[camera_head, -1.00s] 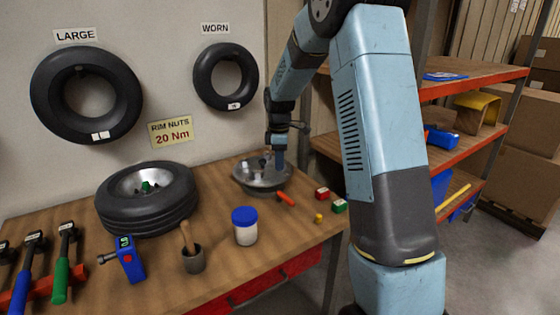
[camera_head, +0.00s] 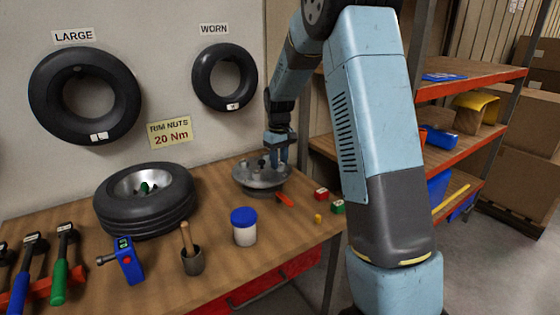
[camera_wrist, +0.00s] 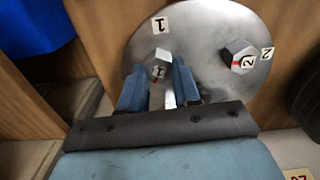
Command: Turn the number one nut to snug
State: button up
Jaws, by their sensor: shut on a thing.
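The metal rim plate (camera_head: 248,185) lies on the bench's far right part. In the wrist view its grey disc (camera_wrist: 195,30) carries a "1" label and a "2" label. The number one nut (camera_wrist: 158,62), a hex with a "1" on top and a small red mark, sits beside the "1" label. My gripper (camera_wrist: 158,82) is shut on this nut, a blue finger on each side. In the head view my gripper (camera_head: 278,158) points down at the plate. The number two nut (camera_wrist: 237,56), also with a red mark, stands free to the right.
A tire on a rim (camera_head: 145,222), a blue-lidded jar (camera_head: 244,228), a cup with a wooden handle (camera_head: 192,260) and a blue device (camera_head: 129,262) stand on the bench (camera_head: 222,275). Red and green boxes (camera_head: 330,201) and an orange piece (camera_head: 285,200) lie near the plate. Shelves stand right.

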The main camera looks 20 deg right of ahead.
aim_at(280, 163)
jog(key=m, duration=0.6)
jog(key=shift+w+r, duration=0.1)
jog(key=m, duration=0.6)
jog(key=shift+d+m, duration=0.15)
jog(key=shift+m, duration=0.15)
dwell(0.3)
jog(key=o, duration=1.1)
jog(key=shift+c, duration=0.2)
notch_tip(280, 163, up, 14)
jog(key=shift+f, duration=0.2)
